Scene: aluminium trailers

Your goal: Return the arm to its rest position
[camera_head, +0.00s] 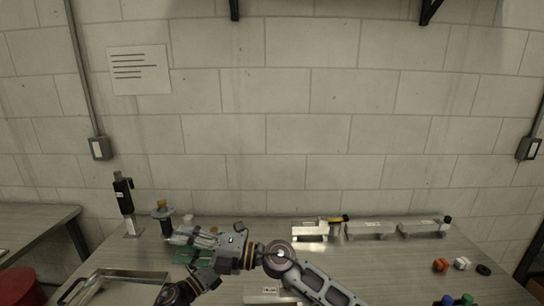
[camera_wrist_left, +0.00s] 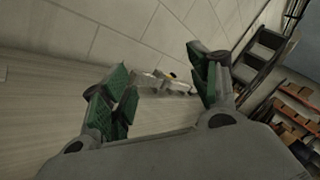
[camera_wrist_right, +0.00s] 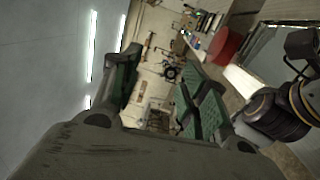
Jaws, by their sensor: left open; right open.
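My right arm comes in from the lower right of the head view. Its gripper (camera_head: 188,246), with green finger pads, is above the left part of the table and partly overlapped by arm links. In the right wrist view the right gripper (camera_wrist_right: 162,82) is open, with nothing between its fingers. The left wrist view shows my left gripper (camera_wrist_left: 158,85) open and empty, with the table and wall beyond its fingers. I cannot make out the left gripper clearly in the head view. Small aluminium trailers (camera_head: 370,228) stand in a row at the back of the table.
A shallow metal tray (camera_head: 150,273) lies at the table's front left. A black upright device (camera_head: 123,196) and a gold-topped post (camera_head: 162,210) stand at the back left. Coloured pieces (camera_head: 440,265) lie at the right. A red drum (camera_head: 20,287) is at lower left.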

